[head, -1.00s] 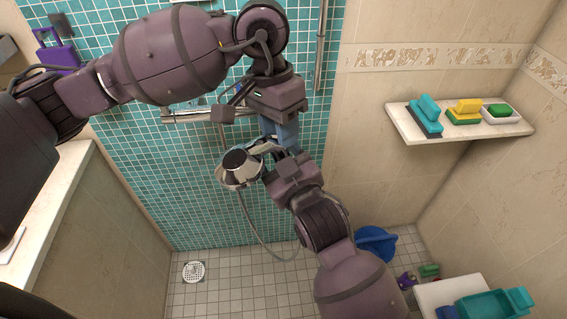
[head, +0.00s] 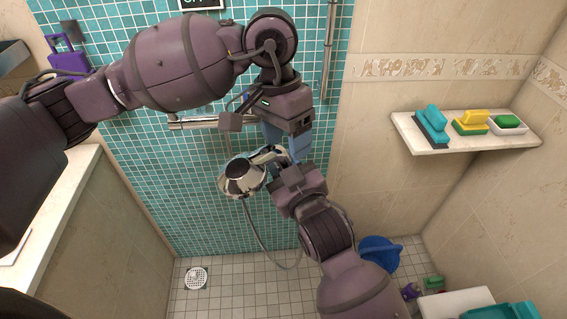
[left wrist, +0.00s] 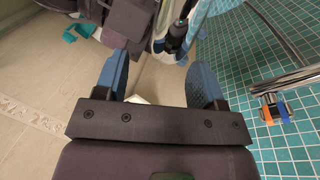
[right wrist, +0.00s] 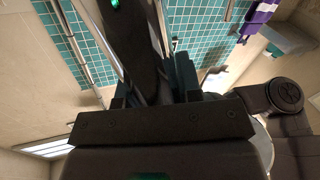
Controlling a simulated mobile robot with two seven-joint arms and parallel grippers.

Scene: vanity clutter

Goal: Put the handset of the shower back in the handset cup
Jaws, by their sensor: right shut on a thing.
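The chrome shower handset (head: 240,182) with a dark round face hangs in front of the teal tiled wall in the head view. My right gripper (head: 281,166) is shut on its handle, and the hose loops down below. My left gripper (head: 284,148) is just above, close to the right gripper; its blue fingers also show in the left wrist view (left wrist: 158,85), spread apart with nothing clearly between them. Part of a chrome and black fitting shows beyond them. My right gripper's fingers are dark and crowded in the right wrist view (right wrist: 165,85). I cannot clearly make out the handset cup.
A chrome mixer bar (head: 200,122) crosses the teal wall, with a vertical rail (head: 328,60) to its right. A wall shelf (head: 430,147) holds brushes and soap at right. A blue bucket (head: 378,256) stands on the floor near my right arm. The floor by the drain (head: 196,278) is clear.

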